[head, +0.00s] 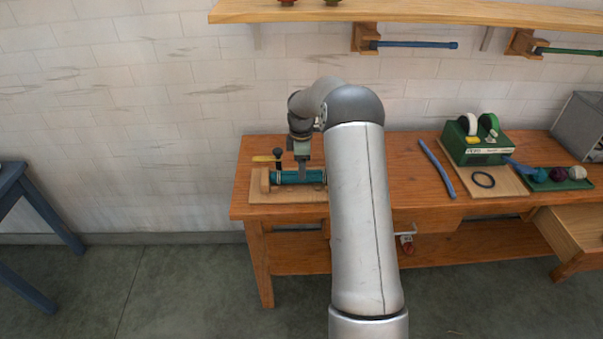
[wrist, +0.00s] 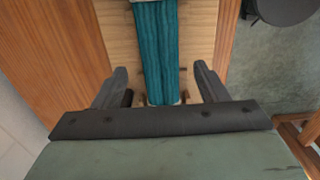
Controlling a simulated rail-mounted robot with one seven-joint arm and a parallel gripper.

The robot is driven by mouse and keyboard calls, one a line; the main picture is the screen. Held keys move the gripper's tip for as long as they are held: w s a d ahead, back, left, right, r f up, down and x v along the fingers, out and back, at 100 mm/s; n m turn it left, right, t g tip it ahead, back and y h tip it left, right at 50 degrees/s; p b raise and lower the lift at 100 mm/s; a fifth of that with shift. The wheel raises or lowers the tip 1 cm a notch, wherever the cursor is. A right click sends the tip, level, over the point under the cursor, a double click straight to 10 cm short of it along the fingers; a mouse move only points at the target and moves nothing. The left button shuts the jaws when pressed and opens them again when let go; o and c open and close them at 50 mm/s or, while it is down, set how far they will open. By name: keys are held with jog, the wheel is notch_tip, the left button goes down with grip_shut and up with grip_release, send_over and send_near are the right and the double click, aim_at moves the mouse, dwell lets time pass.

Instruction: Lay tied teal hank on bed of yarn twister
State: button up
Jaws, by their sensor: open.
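The teal hank (head: 287,178) lies lengthwise along the bed of the yarn twister (head: 264,181) at the left end of the bench. In the wrist view the hank (wrist: 156,45) runs away from me over pale wood, with a light band across it near the top and another at its near end. My gripper (head: 303,177) points down at the hank. In the wrist view my gripper (wrist: 160,72) is open, one finger on each side of the hank, with a gap on both sides. My arm hides the twister's right end in the head view.
The twister's base board (head: 275,196) rests on the wooden bench (head: 410,190). A yellow-handled crank (head: 264,158) rises at its left end. Farther right are a blue rod (head: 437,168), a green machine (head: 476,143) and a green tray (head: 578,185) of yarn balls. A shelf (head: 420,11) hangs above.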

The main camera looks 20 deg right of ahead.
notch_tip(320, 180, up, 8)
jog(key=s+a+r+m, duration=0.35)
jog(key=s+a, duration=0.25)
jog(key=s, duration=0.2)
jog(key=s+a+r+m, duration=0.2)
jog(key=s+a+r, duration=0.2)
jog(key=s+a, duration=0.35)
jog(key=s+a+f+m, duration=0.1)
jog(key=s+m, duration=0.3)
jog(key=s, duration=0.7)
jog(key=s+a+f+m, duration=0.2)
jog(key=s+a+m, duration=0.2)
jog(key=s, duration=0.8)
jog(key=shift+a+f+t+b, duration=0.2)
jog(key=shift+f+t+b, duration=0.05)
jog(key=shift+t+b, duration=0.1)
